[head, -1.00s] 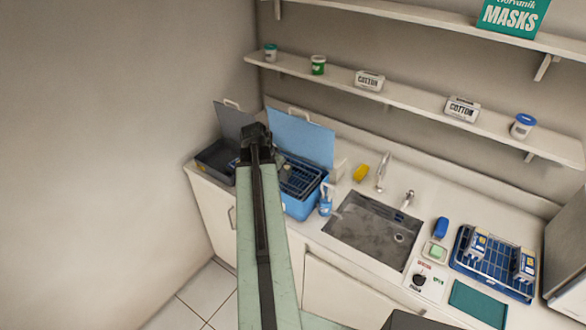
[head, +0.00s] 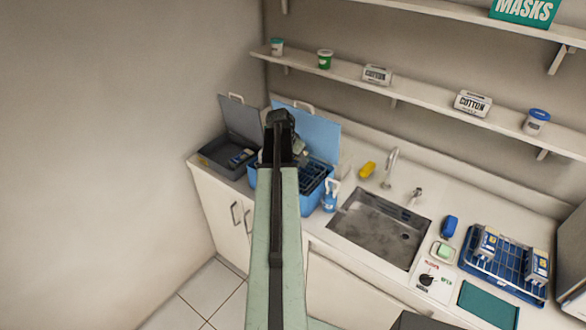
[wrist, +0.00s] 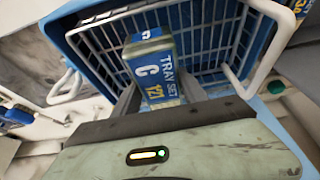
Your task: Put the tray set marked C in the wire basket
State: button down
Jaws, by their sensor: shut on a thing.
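The tray set marked C (wrist: 158,72) is a blue and grey pack with a white "C" and "TRAY SET" on its label. My gripper (wrist: 160,95) is shut on it, one finger on each side. In the wrist view the pack is over the wire basket (wrist: 105,42), which has pale wires and sits in a blue tub. I cannot tell whether the pack touches the basket. In the head view the basket (head: 314,176) is in the blue box left of the sink, partly hidden by my arm; my gripper (head: 290,152) is above that box, mostly hidden.
An open grey box (head: 215,158) with a blue-labelled item (head: 242,157) stands left of the blue box. A blue spray bottle (head: 330,197) is at the blue box's right, then the sink (head: 380,228). A blue rack (head: 475,262) at right holds two blue-labelled packs.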

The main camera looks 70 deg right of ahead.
jog(key=shift+w+a, duration=0.15)
jog(key=shift+w, duration=0.15)
jog(key=shift+f+b, duration=0.4)
jog(key=shift+f, duration=0.3)
jog(key=c, duration=0.6)
grip_release()
jog(key=shift+r, duration=0.15)
jog(key=shift+r+p, duration=0.3)
jog(key=shift+p, duration=0.15)
jog(key=p+v, duration=1.1)
jog(key=shift+r, duration=0.45)
jog(key=shift+a+r+p, duration=0.25)
jog(key=shift+p, duration=0.05)
